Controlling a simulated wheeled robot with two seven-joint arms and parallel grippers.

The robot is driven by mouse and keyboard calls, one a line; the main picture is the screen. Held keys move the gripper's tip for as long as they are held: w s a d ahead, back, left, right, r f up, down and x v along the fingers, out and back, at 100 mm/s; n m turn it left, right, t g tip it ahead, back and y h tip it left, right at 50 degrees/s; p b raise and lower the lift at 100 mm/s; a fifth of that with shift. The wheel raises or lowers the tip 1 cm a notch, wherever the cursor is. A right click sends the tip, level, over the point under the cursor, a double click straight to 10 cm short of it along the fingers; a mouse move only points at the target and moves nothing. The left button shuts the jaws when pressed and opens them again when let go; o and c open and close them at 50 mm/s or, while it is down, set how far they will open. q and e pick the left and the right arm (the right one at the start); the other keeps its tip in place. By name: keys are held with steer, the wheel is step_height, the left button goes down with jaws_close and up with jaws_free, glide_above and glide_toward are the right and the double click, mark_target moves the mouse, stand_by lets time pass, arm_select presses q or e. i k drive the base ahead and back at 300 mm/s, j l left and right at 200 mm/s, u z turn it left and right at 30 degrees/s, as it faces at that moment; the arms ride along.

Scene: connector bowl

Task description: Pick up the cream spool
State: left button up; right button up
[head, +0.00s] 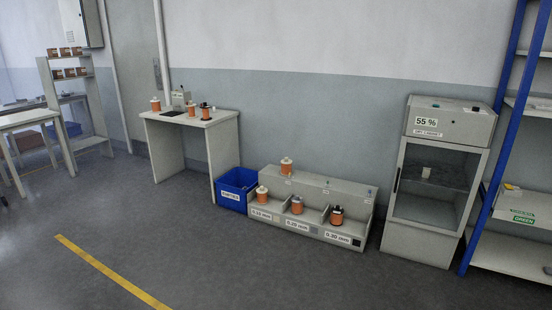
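Several copper-coloured spools show, and more than one has a pale cream top. One cream-topped spool (286,168) stands on the upper step of the grey stepped rack (328,185). Another cream-topped spool (262,195) stands in the rack's left lower bay, above the 0.10 mm-like label. A third pale-topped spool (155,105) stands on the grey table (222,116) at left. A small cream object (426,172) sits inside the cabinet; I cannot tell if it is a spool. Neither of my grippers is in view.
A grey-topped spool (297,206) and a dark-topped spool (337,216) fill the other lower bays. A blue bin (232,196) stands left of the rack. The dry cabinet (434,200) and blue-posted shelving (495,140) stand right. The floor in front is clear.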

mark_target(285, 164)
steer(key=i, duration=2.65)
steer(key=i+j+z, duration=0.1)
steer(key=i, duration=0.35)
steer(key=i+j+z, duration=0.1)
steer(key=i, duration=0.3)
steer(key=i+j+z, duration=0.1)
steer(key=i, duration=0.3)
steer(key=i+j+z, duration=0.1)
steer(key=i+j, duration=0.15)
steer(key=i, duration=0.2)
